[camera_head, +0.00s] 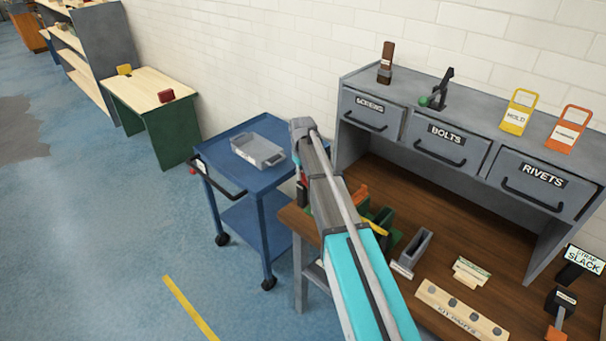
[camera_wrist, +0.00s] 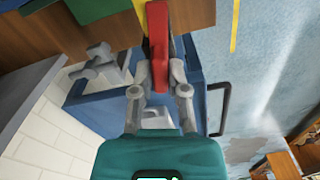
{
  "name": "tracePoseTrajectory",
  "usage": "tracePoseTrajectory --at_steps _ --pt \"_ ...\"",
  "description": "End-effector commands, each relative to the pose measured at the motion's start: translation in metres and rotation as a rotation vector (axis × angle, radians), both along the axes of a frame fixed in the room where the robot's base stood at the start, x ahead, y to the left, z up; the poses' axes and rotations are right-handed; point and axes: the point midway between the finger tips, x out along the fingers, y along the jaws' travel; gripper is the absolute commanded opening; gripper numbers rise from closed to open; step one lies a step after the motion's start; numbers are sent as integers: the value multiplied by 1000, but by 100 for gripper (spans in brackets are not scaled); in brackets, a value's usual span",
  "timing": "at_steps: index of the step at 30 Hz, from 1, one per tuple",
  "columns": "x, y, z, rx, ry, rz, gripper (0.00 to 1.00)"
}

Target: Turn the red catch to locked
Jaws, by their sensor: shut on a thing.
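The red catch (camera_wrist: 159,40) is a long red piece in the upper middle of the wrist view. My gripper (camera_wrist: 161,80) has one grey finger on each side of it and is shut on it. The catch runs lengthwise up the wrist view, beside a narrow yellow strip (camera_wrist: 139,10). No locked or unlocked marking is readable. In the head view, my arm covers most of this spot; only a small red patch (camera_head: 303,181) shows at its left edge, and my gripper's fingers are hidden.
A blue cart (camera_head: 232,165) with a grey tray (camera_head: 258,150) stands left of my arm. The wooden workbench (camera_head: 465,230) holds small bins, a grey box (camera_head: 412,252) and a pegged block (camera_head: 455,314). Labelled drawers (camera_head: 448,140) stand behind. Blue floor is open at left.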

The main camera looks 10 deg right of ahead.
Motion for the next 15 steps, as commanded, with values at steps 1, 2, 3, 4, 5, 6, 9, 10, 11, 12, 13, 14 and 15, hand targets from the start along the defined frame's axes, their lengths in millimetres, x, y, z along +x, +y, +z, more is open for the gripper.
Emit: tracePoseTrajectory --at_steps 1,2,3,4,5,6,9,10,11,12,13,14,15 --pt "2 0 0 0 -4 36 0" --pt "2 0 0 0 -4 58 0" --pt "2 0 0 0 -4 85 0" --pt "2 0 0 -1 -4 104 0" --pt "2 0 0 -1 -4 123 0" --pt "2 0 0 -1 -4 144 0" --pt "2 0 0 -2 -4 189 0" --pt "2 0 0 -2 -4 198 0" --pt "2 0 0 -2 -4 208 0" --pt "2 0 0 -2 -4 218 0" --pt "2 0 0 -2 -4 224 0" --pt "2 0 0 -2 -4 229 0" --pt "2 0 0 -2 -4 235 0"
